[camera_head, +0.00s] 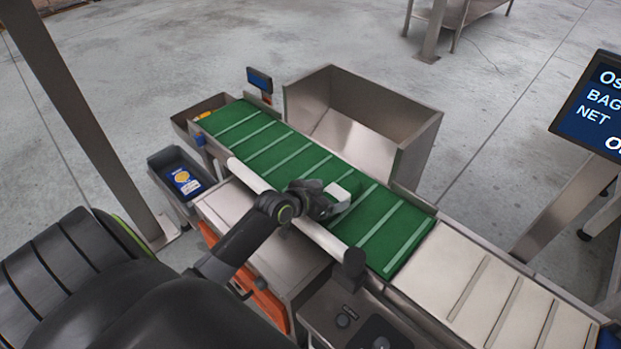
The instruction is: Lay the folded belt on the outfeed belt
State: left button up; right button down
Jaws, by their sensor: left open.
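A green conveyor belt (268,150) with pale crossbars runs from the upper left to the middle right. A cream belt (440,272) with crossbars continues from its lower right end. Nothing marks which of the two is the outfeed belt. My left gripper (340,196) is open over the middle of the green belt, with its pale fingers near the surface. I cannot make out a separate folded belt; the gripper hides part of the green surface. My right gripper is not in view.
A steel hopper (415,150) stands along the belt's far side. A white rail (255,183) runs along the near side. A blue packet (184,180) lies in a grey bin (160,160) at left. A small yellow item (203,116) is at the belt's far end. A screen (590,105) stands at right.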

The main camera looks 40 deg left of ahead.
pick_arm(q)
jog(key=v, duration=1)
jog(key=shift+s, duration=0.1)
jog(key=s+d+f+n+g+y, duration=0.15)
jog(key=s+g, duration=0.25)
jog(key=s, duration=0.7)
jog(key=s+d+f+n+g+y, duration=0.1)
jog(key=s+f+g+y, duration=0.25)
jog(key=s, duration=0.85)
notch_tip(320, 180, down, 23)
jog(key=a+g+h, duration=0.1)
jog(key=a+g, duration=0.1)
jog(key=s+d+f+g, duration=0.1)
jog(key=s+f, duration=1.4)
jog(key=f, duration=0.2)
jog(key=shift+d+f+h, duration=0.25)
jog(key=shift+d+h, duration=0.05)
jog(key=shift+d, duration=0.05)
